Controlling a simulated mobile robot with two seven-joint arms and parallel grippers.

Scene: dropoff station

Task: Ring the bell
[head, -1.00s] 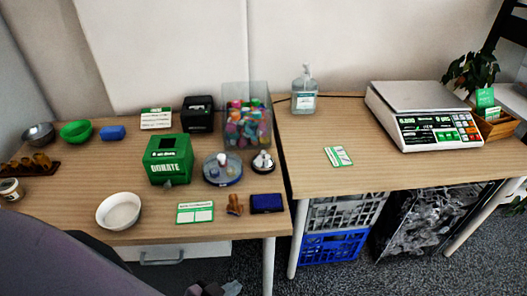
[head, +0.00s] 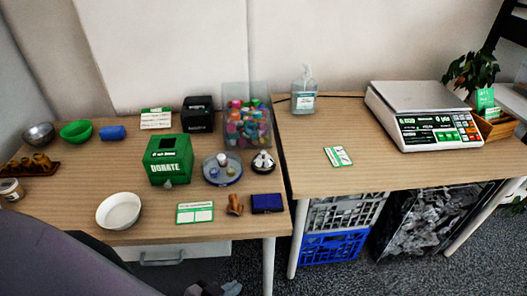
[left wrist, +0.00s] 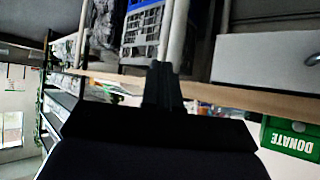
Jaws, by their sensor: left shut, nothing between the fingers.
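The bell (head: 263,162) is a small silver dome on a dark base. It stands upright on the left wooden table, right of a round clear-and-blue tray and behind a dark blue pad. My left gripper (head: 214,289) shows only partly at the bottom edge of the head view, low in front of the table and well apart from the bell. In the left wrist view its dark fingers (left wrist: 162,72) are together and empty, with the table edge beyond them. The bell cannot be made out in the left wrist view. My right gripper is not in view.
Near the bell are a clear bin of colourful items (head: 247,128), the round tray (head: 222,172), the blue pad (head: 267,203), a wooden stamp (head: 235,205) and a green donation box (head: 168,161). A white bowl (head: 119,211) stands at the front left. The right table (head: 300,170) has bare room at its front.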

